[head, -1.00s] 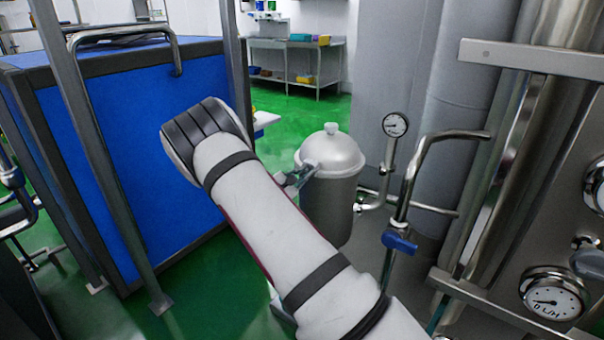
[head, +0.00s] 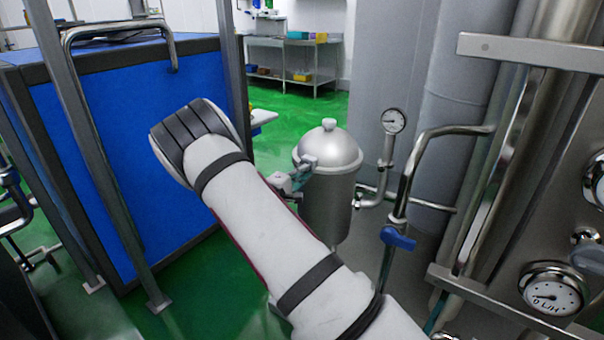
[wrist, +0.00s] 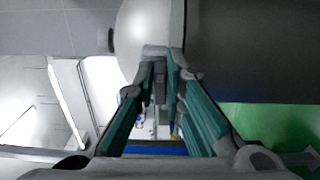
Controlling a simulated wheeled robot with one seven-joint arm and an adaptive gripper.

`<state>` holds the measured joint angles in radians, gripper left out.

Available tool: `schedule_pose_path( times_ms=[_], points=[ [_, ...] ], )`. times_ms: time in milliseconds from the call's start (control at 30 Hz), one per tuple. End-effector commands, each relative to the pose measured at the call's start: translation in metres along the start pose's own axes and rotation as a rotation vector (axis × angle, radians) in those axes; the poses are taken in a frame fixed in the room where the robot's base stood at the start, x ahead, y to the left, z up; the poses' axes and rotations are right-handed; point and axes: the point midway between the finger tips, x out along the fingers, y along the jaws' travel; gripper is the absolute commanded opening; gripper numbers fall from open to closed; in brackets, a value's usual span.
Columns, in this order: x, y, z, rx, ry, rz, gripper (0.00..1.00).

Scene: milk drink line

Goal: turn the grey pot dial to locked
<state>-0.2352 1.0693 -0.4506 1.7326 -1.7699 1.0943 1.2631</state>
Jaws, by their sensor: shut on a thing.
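The metal pot (head: 328,205) stands right of my arm in the head view, with a domed lid and a knob on top. Its grey dial (head: 308,162) shows small at the pot's near left side, just below the lid. My gripper (head: 297,177) is at that side, partly hidden behind my forearm. In the wrist view my gripper (wrist: 160,78) has its teal-lined fingers closed in on a grey part below the pale, rounded pot lid (wrist: 140,30). I take this part to be the dial. Its marks and exact setting cannot be read.
A pipe with a blue-handled valve (head: 398,239) and a gauge (head: 393,121) stand close right of the pot. A big steel tank (head: 555,200) fills the right side. A blue cabinet (head: 130,150) behind grey posts stands left. Green floor (head: 290,112) is open behind.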

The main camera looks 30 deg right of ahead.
Motion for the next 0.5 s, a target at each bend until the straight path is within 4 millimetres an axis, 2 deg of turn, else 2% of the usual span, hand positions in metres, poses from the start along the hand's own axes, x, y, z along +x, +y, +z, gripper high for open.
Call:
schedule_pose_path(
  times_ms=[500],
  points=[
    [-0.0012,-0.0028,0.0002,0.056,0.000,-0.004,0.00]
  ],
)
